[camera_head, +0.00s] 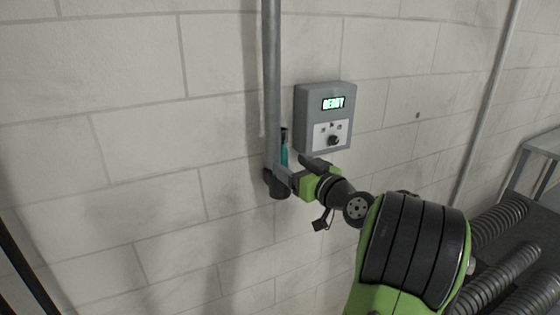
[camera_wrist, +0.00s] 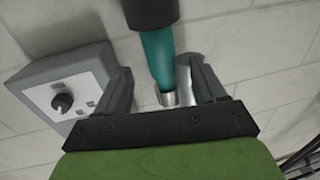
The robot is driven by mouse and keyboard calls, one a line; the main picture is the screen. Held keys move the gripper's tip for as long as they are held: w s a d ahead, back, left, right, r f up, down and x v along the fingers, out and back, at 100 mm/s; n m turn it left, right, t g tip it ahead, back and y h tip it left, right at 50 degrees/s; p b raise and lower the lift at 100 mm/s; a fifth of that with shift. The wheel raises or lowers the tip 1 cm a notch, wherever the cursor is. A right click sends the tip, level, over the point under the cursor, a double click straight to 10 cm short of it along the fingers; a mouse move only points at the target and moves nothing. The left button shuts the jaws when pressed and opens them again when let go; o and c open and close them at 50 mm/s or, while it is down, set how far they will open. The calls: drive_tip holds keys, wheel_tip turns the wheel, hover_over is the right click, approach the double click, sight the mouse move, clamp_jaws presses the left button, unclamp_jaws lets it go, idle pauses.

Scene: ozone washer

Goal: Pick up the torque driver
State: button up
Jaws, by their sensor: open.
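The torque driver (camera_head: 284,152) has a teal body and a dark top. It stands upright close to the wall, beside a grey pipe, with its lower part hidden by my gripper (camera_head: 292,171). In the wrist view the torque driver (camera_wrist: 157,58) runs down from the top edge, black then teal, to a small silver piece (camera_wrist: 169,98) between my fingers. My gripper (camera_wrist: 163,80) is open, with one finger on each side of the driver. Gaps show on both sides, and I see no clear contact.
A grey control box (camera_head: 323,117) with a lit display and a knob is on the wall just right of the driver. The vertical pipe (camera_head: 271,80) runs close by on the left. A dark cup-like piece (camera_head: 280,189) sits below my gripper. Bare block wall lies left.

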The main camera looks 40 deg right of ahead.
sight(285, 159)
drive_tip(key=w, duration=0.2)
drive_tip(key=w+p, duration=0.1)
drive_tip(key=w, duration=0.2)
drive_tip(key=shift+w+d+r, duration=0.2)
drive_tip(key=shift+w+d, duration=0.1)
drive_tip(key=shift+s, duration=0.15)
drive_tip(key=shift+c, duration=0.5)
clamp_jaws()
